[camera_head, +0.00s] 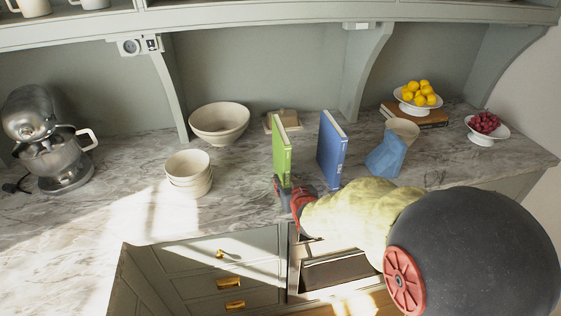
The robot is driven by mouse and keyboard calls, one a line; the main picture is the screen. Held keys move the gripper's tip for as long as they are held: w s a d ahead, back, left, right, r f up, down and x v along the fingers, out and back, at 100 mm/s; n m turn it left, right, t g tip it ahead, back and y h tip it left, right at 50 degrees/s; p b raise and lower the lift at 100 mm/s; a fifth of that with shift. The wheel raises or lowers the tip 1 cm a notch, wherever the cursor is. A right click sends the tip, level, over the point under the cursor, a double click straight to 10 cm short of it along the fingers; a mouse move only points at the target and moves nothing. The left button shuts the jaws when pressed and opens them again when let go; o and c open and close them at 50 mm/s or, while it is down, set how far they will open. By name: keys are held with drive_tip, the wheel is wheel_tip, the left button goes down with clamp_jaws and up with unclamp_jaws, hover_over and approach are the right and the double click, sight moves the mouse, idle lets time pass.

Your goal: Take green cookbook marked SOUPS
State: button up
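A green book (282,150) stands upright on the marble counter, its narrow edge toward me. I cannot read any title on it. A blue book (331,148) stands upright just to its right. My arm reaches in from the right, and my gripper (284,190) is at the lower front of the green book. The gripper's dark fingers overlap the book's bottom end in this view. The fingers are small and partly hidden by the wrist, so I cannot tell whether they are closed on the book.
Stacked bowls (188,172) and a large bowl (219,122) stand to the left. A blue cloth-like object (386,157), a cup (402,130) and a lemon stand (418,107) are at right. A mixer (45,140) is far left. An open drawer (336,271) is below the arm.

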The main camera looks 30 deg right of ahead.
sight(289, 157)
drive_tip(key=w+r+t, duration=0.1)
drive_tip(key=r, duration=0.1)
drive_tip(key=w+d+r+t+h, duration=0.1)
drive_tip(key=r+t, duration=0.1)
drive_tip(key=r, duration=0.1)
drive_tip(key=w+r+t, duration=0.1)
drive_tip(key=r, duration=0.1)
drive_tip(key=shift+w+d+r+t, duration=0.2)
drive_tip(key=shift+d+r+t, duration=0.1)
drive_tip(key=shift+r+t, duration=0.1)
drive_tip(key=shift+w+d+r, duration=0.1)
drive_tip(key=shift+w+r, duration=0.1)
drive_tip(key=b+x, duration=0.2)
drive_tip(key=x, duration=0.5)
drive_tip(key=shift+f, duration=0.15)
drive_tip(key=shift+w, duration=0.2)
clamp_jaws()
drive_tip(key=shift+r, duration=0.25)
